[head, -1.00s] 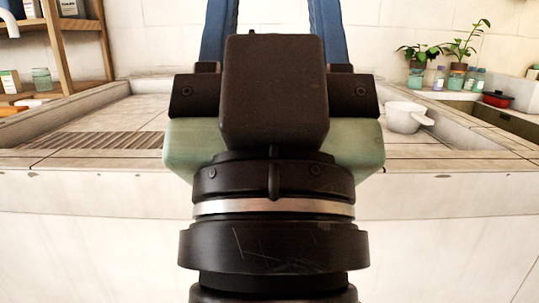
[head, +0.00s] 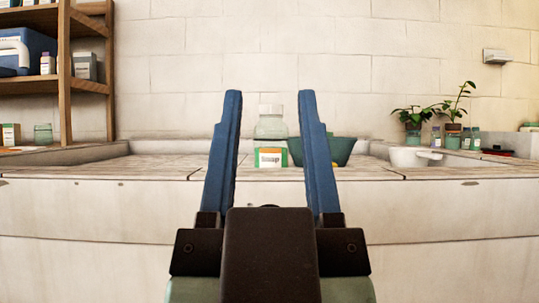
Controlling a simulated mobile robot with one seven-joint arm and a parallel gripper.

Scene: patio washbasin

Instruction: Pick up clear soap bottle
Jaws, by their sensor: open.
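The clear soap bottle (head: 271,130) stands upright on the tiled counter (head: 165,171). It has a pale cap and a green, white and orange label that reads "soap". My gripper (head: 269,95) points toward it with its two blue fingers apart. Nothing is held.
A dark green bowl (head: 343,151) stands right of the bottle, partly behind the right finger. Wooden shelves (head: 66,70) stand at the left. The counter's left part is clear.

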